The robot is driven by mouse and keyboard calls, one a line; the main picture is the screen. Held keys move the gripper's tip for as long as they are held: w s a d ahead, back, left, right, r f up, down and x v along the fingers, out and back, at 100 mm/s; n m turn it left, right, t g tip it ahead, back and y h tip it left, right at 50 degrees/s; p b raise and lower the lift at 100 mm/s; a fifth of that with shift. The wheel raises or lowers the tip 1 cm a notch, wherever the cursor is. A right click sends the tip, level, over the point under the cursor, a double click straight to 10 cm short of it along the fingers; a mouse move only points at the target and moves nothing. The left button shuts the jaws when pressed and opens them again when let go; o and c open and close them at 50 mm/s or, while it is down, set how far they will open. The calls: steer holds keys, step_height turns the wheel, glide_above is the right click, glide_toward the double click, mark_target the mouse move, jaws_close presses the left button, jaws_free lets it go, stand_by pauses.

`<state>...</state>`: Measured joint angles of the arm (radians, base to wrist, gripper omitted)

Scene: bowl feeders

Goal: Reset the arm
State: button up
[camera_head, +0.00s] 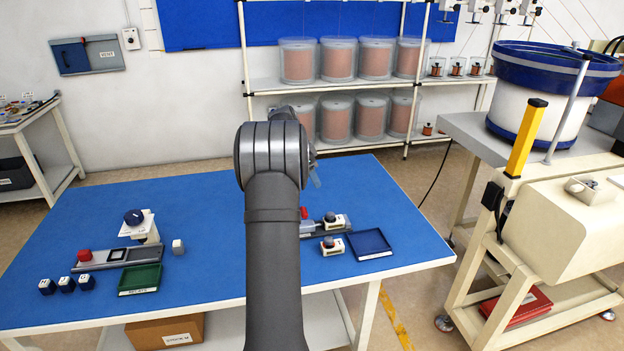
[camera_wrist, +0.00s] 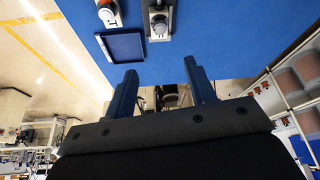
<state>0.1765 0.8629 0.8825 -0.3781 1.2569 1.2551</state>
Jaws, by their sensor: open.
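My gripper (camera_wrist: 160,70) shows in the wrist view with its two blue fingers spread wide and nothing between them. Beyond the fingertips are the blue table top and, at the top, the blue tray. In the head view my arm stands upright over the middle of the blue table (camera_head: 350,185), and its raised wrist end hides most of the gripper. I cannot tell the exact height of the gripper above the table.
On the left are a green tray (camera_head: 140,279), a grey fixture with a red button (camera_head: 84,255), and several dark cubes (camera_head: 66,284). A bowl feeder (camera_head: 550,75) stands right.

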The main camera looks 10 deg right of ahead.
mark_target(330, 214)
steer(key=x, duration=1.7)
steer(key=shift+w+d+f, duration=0.1)
steer(key=shift+d+f, duration=0.05)
steer(key=shift+d, duration=0.1)
